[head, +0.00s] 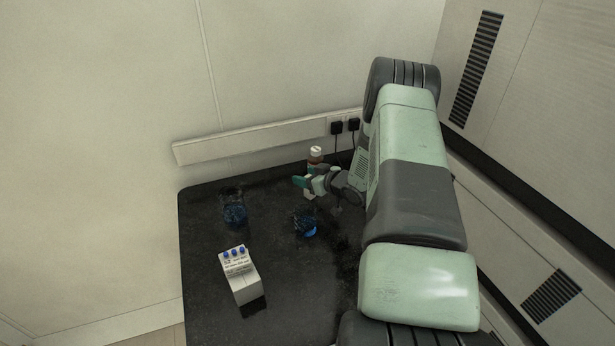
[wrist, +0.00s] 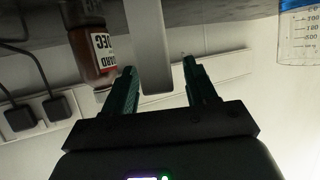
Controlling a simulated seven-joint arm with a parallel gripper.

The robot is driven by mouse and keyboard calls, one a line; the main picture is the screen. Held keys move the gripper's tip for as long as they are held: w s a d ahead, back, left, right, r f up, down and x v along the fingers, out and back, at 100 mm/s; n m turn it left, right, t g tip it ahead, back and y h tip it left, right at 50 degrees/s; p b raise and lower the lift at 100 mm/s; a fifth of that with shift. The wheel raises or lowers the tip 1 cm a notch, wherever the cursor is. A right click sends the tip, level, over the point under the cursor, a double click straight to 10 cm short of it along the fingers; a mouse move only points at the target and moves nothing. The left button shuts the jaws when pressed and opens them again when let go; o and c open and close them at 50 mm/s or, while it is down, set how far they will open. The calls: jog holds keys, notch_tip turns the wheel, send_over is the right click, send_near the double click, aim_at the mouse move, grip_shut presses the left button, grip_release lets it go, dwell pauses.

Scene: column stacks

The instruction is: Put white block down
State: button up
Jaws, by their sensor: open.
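The white block (wrist: 150,45) is pale grey-white and tall in the wrist view, which shows the table at the top. Its near end lies between the two teal fingers of my gripper (wrist: 160,85). The fingers are apart, with a clear gap at the right finger; the left finger is close to the block, and contact is unclear. The block appears to stand on the table. In the head view my gripper (head: 303,183) is low over the back of the black table (head: 285,285), and the block is mostly hidden there.
A brown bottle with a white cap (head: 316,155) stands close behind my gripper; its label shows in the wrist view (wrist: 100,45). Two beakers with blue contents (head: 235,212) (head: 305,224) and a white device with blue knobs (head: 240,272) stand on the table. Plugs (head: 345,126) sit on the wall.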

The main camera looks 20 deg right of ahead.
jog(key=shift+r, duration=0.1)
jog(key=shift+s+d+r, duration=0.1)
jog(key=shift+r, duration=0.1)
jog(key=s+d+r, duration=0.1)
jog(key=s+r, duration=0.3)
jog(key=r, duration=0.4)
jog(key=shift+d+r, duration=0.25)
jog(key=shift+r, duration=0.1)
